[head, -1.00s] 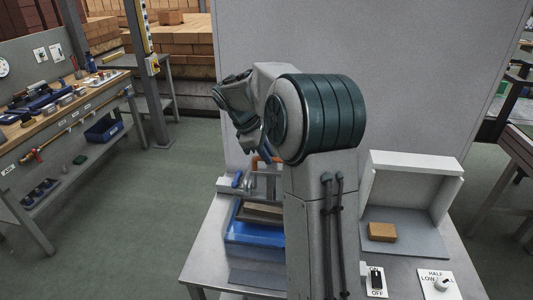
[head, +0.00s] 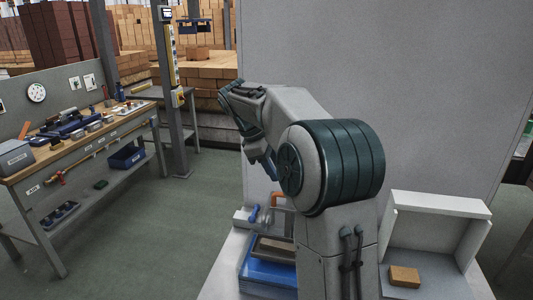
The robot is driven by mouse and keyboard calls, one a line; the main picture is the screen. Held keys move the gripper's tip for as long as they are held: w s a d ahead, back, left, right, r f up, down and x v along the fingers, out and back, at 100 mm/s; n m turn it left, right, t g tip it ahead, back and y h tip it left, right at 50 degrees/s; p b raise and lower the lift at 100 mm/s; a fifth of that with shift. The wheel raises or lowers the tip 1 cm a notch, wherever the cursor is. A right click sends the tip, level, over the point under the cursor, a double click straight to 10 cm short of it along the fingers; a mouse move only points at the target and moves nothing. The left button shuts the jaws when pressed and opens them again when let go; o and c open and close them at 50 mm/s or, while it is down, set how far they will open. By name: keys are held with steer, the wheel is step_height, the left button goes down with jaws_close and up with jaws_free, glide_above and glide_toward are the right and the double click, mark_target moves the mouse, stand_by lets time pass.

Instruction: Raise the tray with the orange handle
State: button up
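An orange handle (head: 277,200) shows in the head view, just left of my arm and partly hidden by it. Below it on the table is a blue tray (head: 268,276) with a brownish piece (head: 276,247) in or over it. My arm hides their right side, and I cannot tell how the orange handle joins the tray. A blue handle (head: 253,214) stands to the left of the orange one. My gripper (head: 268,167) points down above the handles, apart from them in the picture. Its fingers are small and overlapped, so their opening is unclear.
At right, a white open-fronted box (head: 436,206) holds a tan brick (head: 404,277). A grey panel (head: 400,70) rises behind the table. A workbench (head: 80,140) with tools stands at left, with free floor (head: 170,230) between.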

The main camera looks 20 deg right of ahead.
steer(key=shift+v, duration=2.8)
steer(key=s+a+f+m+t+y, duration=0.1)
steer(key=s+a+f+m, duration=0.1)
steer(key=s, duration=0.7)
steer(key=s+a+f+m+t+y, duration=0.1)
steer(key=s+a+f+m+y, duration=0.1)
steer(key=s+f+m, duration=0.3)
steer(key=s+a+f+m+t+y, duration=0.2)
steer(key=s+f, duration=0.4)
steer(key=s, duration=0.7)
steer(key=shift+a+f+m, duration=0.35)
steer(key=shift+a+m, duration=0.45)
steer(key=shift+a, duration=0.4)
